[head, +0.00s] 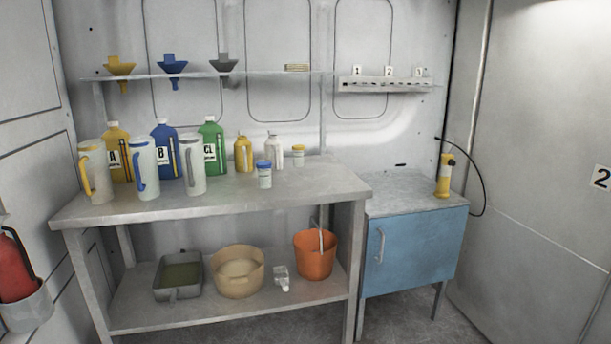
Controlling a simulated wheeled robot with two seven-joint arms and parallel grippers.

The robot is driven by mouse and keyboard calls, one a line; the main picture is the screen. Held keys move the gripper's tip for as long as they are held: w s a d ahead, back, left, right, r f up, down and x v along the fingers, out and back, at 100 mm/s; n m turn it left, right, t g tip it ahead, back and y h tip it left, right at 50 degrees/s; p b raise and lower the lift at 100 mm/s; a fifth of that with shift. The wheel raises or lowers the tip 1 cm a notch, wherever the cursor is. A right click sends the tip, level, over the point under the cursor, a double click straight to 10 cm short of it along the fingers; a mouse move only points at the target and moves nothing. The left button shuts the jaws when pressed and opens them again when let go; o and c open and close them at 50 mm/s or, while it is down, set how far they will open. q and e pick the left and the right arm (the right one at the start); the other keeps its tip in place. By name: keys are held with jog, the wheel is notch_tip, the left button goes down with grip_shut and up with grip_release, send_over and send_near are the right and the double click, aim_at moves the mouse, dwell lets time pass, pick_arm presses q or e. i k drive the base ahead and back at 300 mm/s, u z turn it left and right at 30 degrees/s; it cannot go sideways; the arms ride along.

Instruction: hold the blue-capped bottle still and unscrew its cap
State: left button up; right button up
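A small whitish bottle with a blue cap (264,175) stands upright near the front edge of the grey metal workbench (320,188), right of its middle. Its cap is on. A similar small bottle with a yellow cap (298,156) stands behind it to the right. Neither of my grippers shows in the head view, and nothing touches the blue-capped bottle.
Jugs (193,165), large oil bottles (213,145), a yellow oil can (243,154) and a pale can (274,152) stand left and behind. Funnels (171,70) hang above. An orange bucket (315,255) sits below. Bench front right is clear. A blue cabinet (412,250) stands right.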

aim_at(265, 176)
jog(key=z, duration=0.4)
jog(key=i, duration=1)
jog(key=u, duration=0.05)
